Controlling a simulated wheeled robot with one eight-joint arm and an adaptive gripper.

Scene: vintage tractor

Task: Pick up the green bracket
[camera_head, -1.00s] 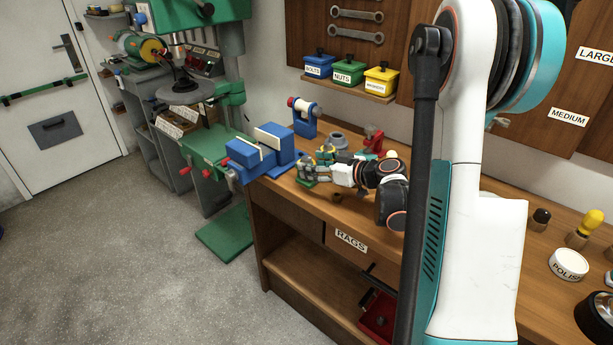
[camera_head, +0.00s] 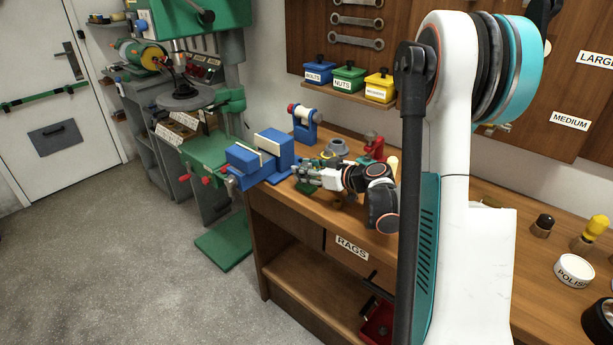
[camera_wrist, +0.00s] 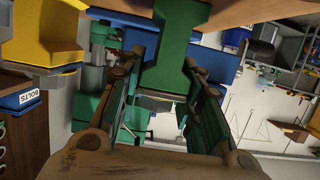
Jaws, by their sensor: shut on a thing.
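The green bracket (camera_wrist: 175,45) shows in the wrist view as a flat green piece between the fingertips. In the head view it is a small green shape (camera_head: 307,187) at my gripper's end, beside the blue vise, partly hidden by the fingers. My gripper (camera_wrist: 164,72) is shut on it, with one finger on each side. In the head view my gripper (camera_head: 312,174) is low over the workbench, and I cannot tell whether the bracket touches the wood.
The blue vise (camera_head: 262,157) stands close to the left at the bench corner. A grey round part (camera_head: 338,147) and a red tool (camera_head: 372,146) stand behind my gripper. Blue, green and yellow bins (camera_head: 348,79) sit on a shelf above. The bench (camera_head: 490,250) is partly clear.

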